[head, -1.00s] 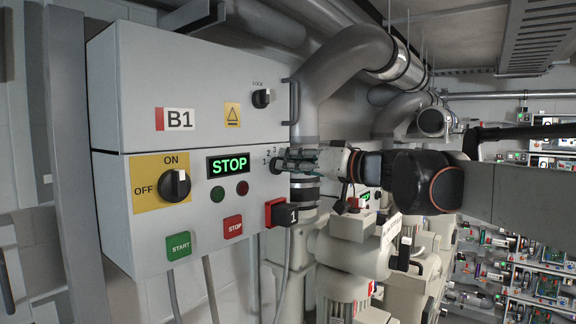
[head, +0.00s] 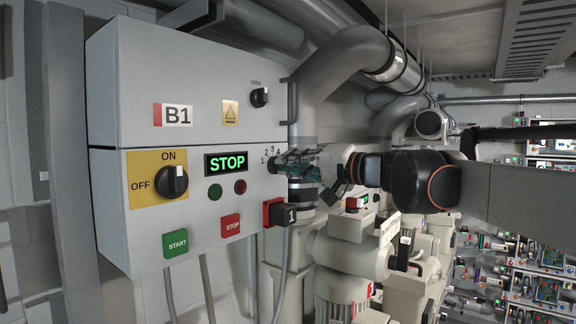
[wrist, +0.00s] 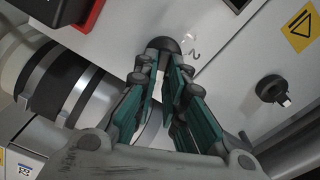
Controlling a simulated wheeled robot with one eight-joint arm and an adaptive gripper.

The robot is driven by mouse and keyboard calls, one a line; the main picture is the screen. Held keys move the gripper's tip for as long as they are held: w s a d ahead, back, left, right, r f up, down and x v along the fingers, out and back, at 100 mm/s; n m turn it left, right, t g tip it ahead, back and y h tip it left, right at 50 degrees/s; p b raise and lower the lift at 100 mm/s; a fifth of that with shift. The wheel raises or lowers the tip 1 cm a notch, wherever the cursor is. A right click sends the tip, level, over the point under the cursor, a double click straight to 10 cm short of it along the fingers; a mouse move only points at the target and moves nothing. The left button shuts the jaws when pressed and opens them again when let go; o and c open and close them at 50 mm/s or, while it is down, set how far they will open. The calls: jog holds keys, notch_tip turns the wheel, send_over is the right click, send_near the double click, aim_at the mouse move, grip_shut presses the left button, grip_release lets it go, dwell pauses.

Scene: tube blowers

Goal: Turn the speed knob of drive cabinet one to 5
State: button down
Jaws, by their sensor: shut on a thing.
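The speed knob (head: 272,164) is a dark round knob at the right edge of the grey cabinet (head: 120,225) marked B1. Printed numbers 1, 2, 3 and part of a 4 show around it; the rest of the scale is hidden by my gripper. My gripper (head: 284,163) reaches in from the right, its fingers shut on the knob. In the wrist view the teal-padded fingers (wrist: 165,72) meet the knob's dark round body (wrist: 163,46), with a printed 2 beside it. The knob's pointer position cannot be made out.
The cabinet face also carries an ON/OFF switch (head: 172,182), a green STOP display (head: 227,164), START (head: 176,243) and STOP (head: 230,225) buttons, a LOCK knob (head: 260,97) and a red-and-black switch marked 1 (head: 280,213). A large grey pipe (head: 345,60) passes close behind my gripper.

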jog(key=shift+f+m, duration=0.1)
jog(key=shift+m, duration=0.3)
jog(key=c, duration=1.7)
grip_release()
jog(key=shift+d, duration=0.1)
jog(key=shift+o, duration=0.2)
jog(key=v, duration=0.7)
jog(key=shift+s+d, duration=0.15)
jog(key=shift+d, duration=0.05)
